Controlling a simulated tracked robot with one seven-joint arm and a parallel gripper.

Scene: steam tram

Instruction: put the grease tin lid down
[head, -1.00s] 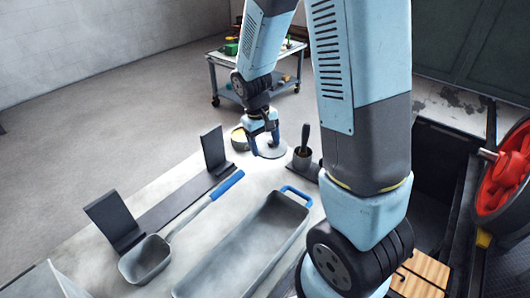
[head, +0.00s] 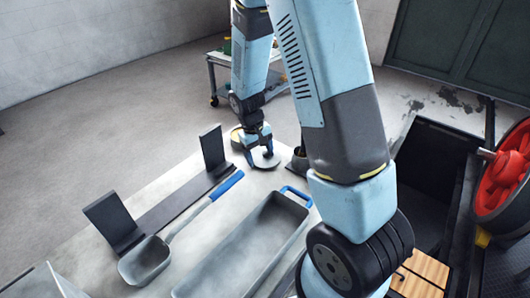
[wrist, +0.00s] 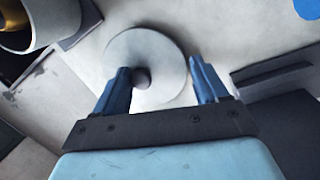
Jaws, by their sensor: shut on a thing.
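The grease tin lid (head: 267,161) is a grey round disc at the far end of the bench. In the wrist view the lid (wrist: 165,55) shows its face and a dark knob, with the knob beside the left finger. My gripper (head: 259,147) is shut on the lid; its blue fingers (wrist: 163,84) also show in the wrist view. The lid is low over the bench top; I cannot tell whether it touches.
A grey tray with a blue handle (head: 250,240), a shovel (head: 147,261) and a dark rack (head: 170,212) lie nearer. A trolley (head: 211,75) stands behind; a red wheel (head: 510,170) is right.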

